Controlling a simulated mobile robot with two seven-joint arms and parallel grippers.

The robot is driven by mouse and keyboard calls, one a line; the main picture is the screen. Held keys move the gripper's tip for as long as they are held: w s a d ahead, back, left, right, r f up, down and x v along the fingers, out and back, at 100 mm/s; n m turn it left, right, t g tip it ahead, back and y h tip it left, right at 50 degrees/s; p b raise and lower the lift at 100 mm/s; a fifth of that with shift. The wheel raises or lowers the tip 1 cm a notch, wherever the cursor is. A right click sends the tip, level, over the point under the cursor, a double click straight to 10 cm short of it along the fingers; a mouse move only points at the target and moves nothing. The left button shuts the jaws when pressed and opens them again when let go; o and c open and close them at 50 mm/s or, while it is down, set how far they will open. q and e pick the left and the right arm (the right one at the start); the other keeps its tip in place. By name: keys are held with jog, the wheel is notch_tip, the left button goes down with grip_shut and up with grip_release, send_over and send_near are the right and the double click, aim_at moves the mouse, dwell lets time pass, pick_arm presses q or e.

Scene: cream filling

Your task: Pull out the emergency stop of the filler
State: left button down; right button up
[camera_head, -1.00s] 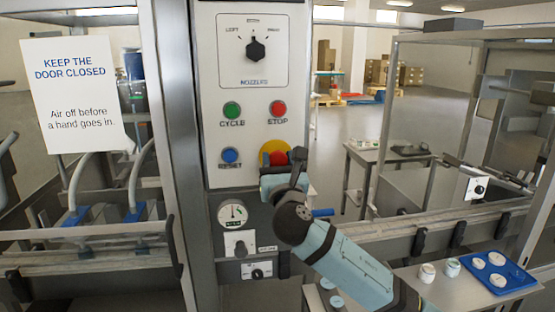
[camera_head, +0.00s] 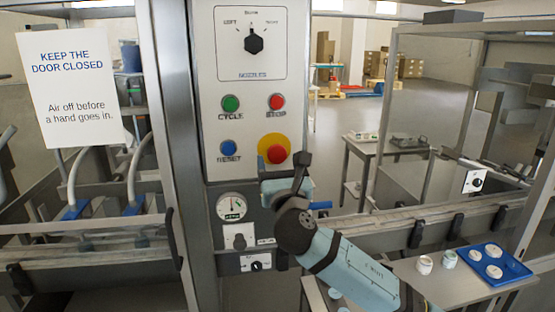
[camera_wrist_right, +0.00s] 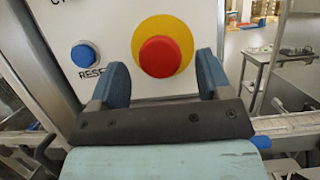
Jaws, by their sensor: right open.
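The emergency stop (camera_head: 277,154) is a red mushroom button on a yellow round plate, low on the white control panel (camera_head: 209,64) of the filler. In the right wrist view the red button (camera_wrist_right: 159,57) sits in the gap between my two fingers, above and beyond them. My right gripper (camera_wrist_right: 159,82) is open and empty, its fingers standing to either side of the button's lower edge, without visible contact. In the head view my right gripper (camera_head: 287,176) is just below the button. My left gripper is not in view.
A blue RESET button (camera_head: 228,148) is left of the emergency stop. Green CYCLE (camera_head: 230,103) and red STOP (camera_head: 277,102) buttons are above it. A gauge (camera_head: 231,207) and knobs are below. A blue tray (camera_head: 516,272) with several white tubs stands at the right.

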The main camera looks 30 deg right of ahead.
jog(key=b+v, duration=0.2)
jog(key=v, duration=0.9)
jog(key=shift+s, duration=0.2)
jog(key=shift+f, duration=0.1)
jog(key=s+a+f+m+g+y+p, duration=0.1)
jog(key=s+a+f+m+g+y, duration=0.3)
jog(key=f, duration=0.6)
jog(key=d+f+m+g+y+p, duration=0.1)
jog(key=f+m, duration=0.6)
jog(key=f, duration=0.3)
jog(key=s+a+f+m+g+y+p, duration=0.25)
jog(key=f+m, duration=0.25)
jog(key=f, duration=0.5)
jog(key=s+f+m+g+y+p, duration=0.1)
jog(key=s+f+m+g+p, duration=0.2)
jog(key=s+f+m, duration=0.7)
jog(key=shift+s+d+f+m, duration=0.25)
jog(key=shift+s+d+m, duration=0.1)
jog(key=shift+s+m, duration=1.6)
